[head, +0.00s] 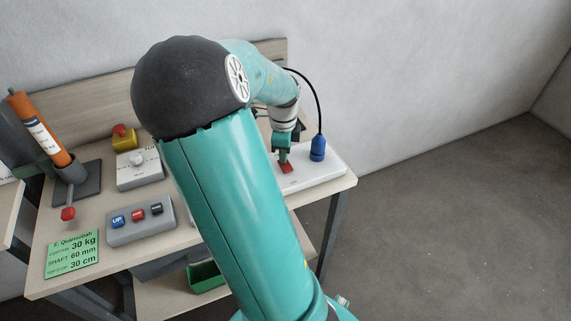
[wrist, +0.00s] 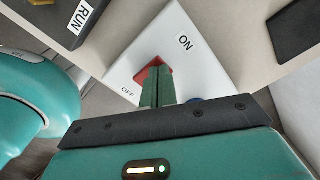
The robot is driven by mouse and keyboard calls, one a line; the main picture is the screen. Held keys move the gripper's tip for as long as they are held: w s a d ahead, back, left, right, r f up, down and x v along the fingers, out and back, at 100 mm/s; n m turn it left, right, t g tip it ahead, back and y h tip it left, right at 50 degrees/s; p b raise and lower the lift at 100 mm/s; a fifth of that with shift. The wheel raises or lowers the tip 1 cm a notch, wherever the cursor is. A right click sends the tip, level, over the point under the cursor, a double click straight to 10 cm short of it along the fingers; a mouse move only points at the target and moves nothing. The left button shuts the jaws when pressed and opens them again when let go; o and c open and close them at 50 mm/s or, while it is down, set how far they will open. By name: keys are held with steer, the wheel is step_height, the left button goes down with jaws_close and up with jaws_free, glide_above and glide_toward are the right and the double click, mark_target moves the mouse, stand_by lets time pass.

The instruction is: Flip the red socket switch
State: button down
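The red socket switch (head: 287,169) sits in a white socket block (head: 322,171) at the right end of the workbench. My gripper (head: 283,158) points down at the switch. In the wrist view its green fingers (wrist: 158,78) are together with nothing seen between them. The fingertips overlap the red rocker and hide part of it. I cannot tell whether they touch it. The rocker's tilt is unclear.
A blue plug (head: 318,149) with a black cable stands in the block, close to the right of my gripper. A button box (head: 141,221), a knob box (head: 139,170), a yellow emergency stop (head: 124,138) and an orange cylinder (head: 40,130) stand to the left.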

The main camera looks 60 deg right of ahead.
steer(key=shift+r, duration=3.4)
steer(key=shift+a, duration=0.1)
steer(key=w+a+r+n+t+y, duration=0.1)
steer(key=w+a+r+n, duration=0.1)
steer(key=a+n, duration=0.65)
steer(key=w+a+r+n+t+y, duration=0.1)
steer(key=w+a+r+n+t, duration=0.15)
steer(key=a+n, duration=0.6)
steer(key=s+a+r+n+t+h, duration=0.1)
steer(key=s+a+r+n, duration=0.1)
steer(key=a+n, duration=0.4)
steer(key=s+a+r+n+t+h, duration=0.1)
steer(key=s+a+r+n, duration=0.2)
steer(key=a, duration=0.9)
steer(key=s+n, duration=0.2)
steer(key=n, duration=0.2)
steer(key=shift+s+a, duration=0.15)
steer(key=shift+a, duration=0.2)
